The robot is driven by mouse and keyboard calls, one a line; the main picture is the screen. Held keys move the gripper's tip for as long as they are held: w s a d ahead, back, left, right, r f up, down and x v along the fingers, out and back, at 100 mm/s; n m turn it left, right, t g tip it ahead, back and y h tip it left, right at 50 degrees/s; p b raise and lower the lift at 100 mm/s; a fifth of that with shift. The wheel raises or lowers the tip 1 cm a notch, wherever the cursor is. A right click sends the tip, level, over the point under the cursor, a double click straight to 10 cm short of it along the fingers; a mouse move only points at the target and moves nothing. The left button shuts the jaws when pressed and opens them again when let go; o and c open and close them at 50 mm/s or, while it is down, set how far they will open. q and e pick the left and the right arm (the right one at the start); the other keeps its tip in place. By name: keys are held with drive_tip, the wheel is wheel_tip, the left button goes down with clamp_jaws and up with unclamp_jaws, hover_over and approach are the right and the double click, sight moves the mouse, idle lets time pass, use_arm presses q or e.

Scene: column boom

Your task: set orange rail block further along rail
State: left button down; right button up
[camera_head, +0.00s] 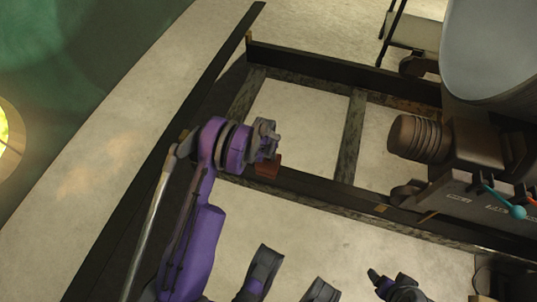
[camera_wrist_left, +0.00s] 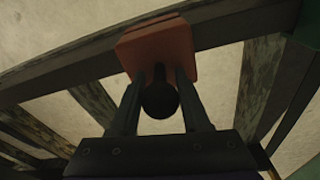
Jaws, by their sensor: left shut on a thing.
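The orange rail block (camera_head: 268,166) sits at the near dark rail (camera_head: 335,190), close to its left end. In the left wrist view the block (camera_wrist_left: 158,45) overlaps the rail (camera_wrist_left: 235,27), with a dark round knob (camera_wrist_left: 160,100) pointing toward me. My left gripper (camera_head: 270,147) is at the block, and its two fingers (camera_wrist_left: 160,90) are closed around the knob's stem. The exact contact with the rail is hidden. My right gripper (camera_head: 376,277) seems to be at the bottom edge, partly cut off, too small to read.
A brown ribbed cylinder (camera_head: 415,138) and a dark housing (camera_head: 475,150) stand toward the right end of the rails. A second rail (camera_head: 330,68) runs behind, joined by crossbars (camera_head: 350,135). A teal-knobbed lever (camera_head: 517,211) sticks out at right. The rail between block and housing looks clear.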

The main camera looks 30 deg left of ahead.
idle(0.4)
use_arm(q)
drive_tip(key=shift+c, duration=1.5)
unclamp_jaws()
drive_tip(key=shift+f, duration=0.1)
drive_tip(key=r+p, duration=0.1)
drive_tip(key=r, duration=0.2)
drive_tip(key=s+r, duration=0.1)
drive_tip(key=r, duration=0.3)
drive_tip(key=r+p, duration=0.1)
drive_tip(key=r, duration=0.2)
drive_tip(key=shift+s+r+p, duration=0.15)
drive_tip(key=shift+r+p, duration=0.1)
drive_tip(key=shift+p, duration=0.05)
drive_tip(key=shift+r, duration=0.2)
